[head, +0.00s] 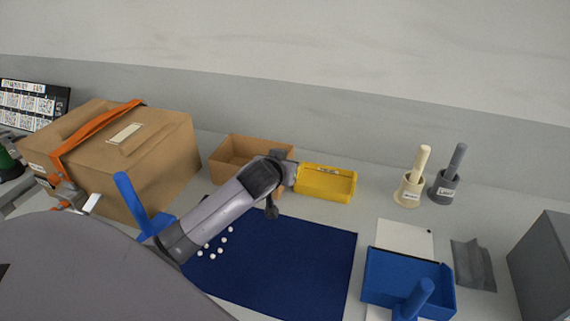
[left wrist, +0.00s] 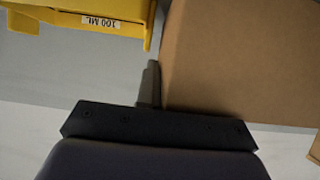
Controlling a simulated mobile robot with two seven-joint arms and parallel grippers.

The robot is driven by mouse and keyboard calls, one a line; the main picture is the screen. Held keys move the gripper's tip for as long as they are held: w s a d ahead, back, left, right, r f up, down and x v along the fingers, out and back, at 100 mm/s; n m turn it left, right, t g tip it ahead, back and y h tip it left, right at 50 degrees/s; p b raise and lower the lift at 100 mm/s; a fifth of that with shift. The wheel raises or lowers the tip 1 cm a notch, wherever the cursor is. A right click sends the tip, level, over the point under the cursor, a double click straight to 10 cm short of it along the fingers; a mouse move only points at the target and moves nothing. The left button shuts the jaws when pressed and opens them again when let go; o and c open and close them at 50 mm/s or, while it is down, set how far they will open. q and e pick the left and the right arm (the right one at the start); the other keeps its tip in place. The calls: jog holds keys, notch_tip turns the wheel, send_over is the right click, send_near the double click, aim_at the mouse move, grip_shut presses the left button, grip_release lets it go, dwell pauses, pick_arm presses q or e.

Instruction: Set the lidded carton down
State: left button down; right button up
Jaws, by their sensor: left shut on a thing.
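My left gripper (head: 287,172) is at the right side of a brown carton (head: 228,172), next to a yellow bin. In the left wrist view, one grey finger (left wrist: 150,85) lies against the left edge of a broad brown carton face (left wrist: 240,65); the other finger is hidden. The gripper is shut on this carton. In the head view the carton shows an open top with its inner walls in sight, and I see no lid on it. My arm covers its front, so I cannot tell whether its base touches the table. My right gripper is not in view.
The yellow bin (head: 325,184), labelled in the left wrist view (left wrist: 85,18), stands close on the right. A large closed box (head: 165,150) with an orange strap is left. A dark blue mat (head: 305,255) lies in front with small white balls. A blue tray (head: 385,275) is farther right.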

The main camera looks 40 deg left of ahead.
pick_arm(q)
jog(key=shift+f+b, duration=0.35)
jog(key=shift+f, duration=0.3)
jog(key=c, duration=1.2)
grip_release()
jog(key=v, duration=0.7)
jog(key=shift+r, duration=0.1)
jog(key=shift+s, duration=0.1)
